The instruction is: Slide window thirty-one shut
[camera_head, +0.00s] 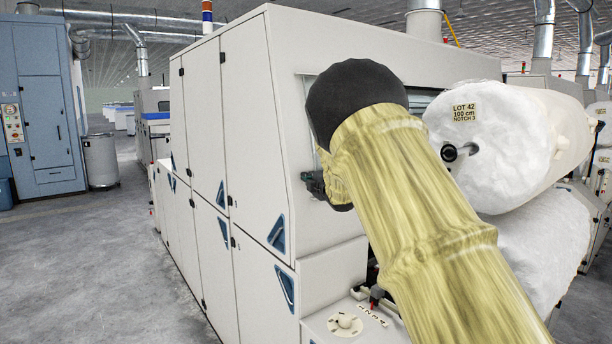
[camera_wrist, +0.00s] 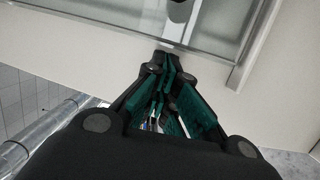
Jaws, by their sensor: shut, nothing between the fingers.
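A glass window in a pale frame fills the top of the wrist view (camera_wrist: 110,12), with a dark grey handle (camera_wrist: 180,8) near the top edge. In the head view only a strip of window glass (camera_head: 420,100) shows on the cream machine; my arm hides most of it, and no window number is readable. My gripper (camera_wrist: 168,62) is shut and empty, its fingertips at the lower edge of the window frame, below the handle. I cannot tell whether they touch. In the head view part of my gripper (camera_head: 314,185) shows at the machine's corner, beside my arm.
A large white fibre roll (camera_head: 495,140) labelled "LOT 42 100 cm NOTCH 3" is close to the right of my arm, with another roll (camera_head: 545,240) below. A round dial (camera_head: 345,324) sits on a low ledge. The floor (camera_head: 90,260) at left is clear.

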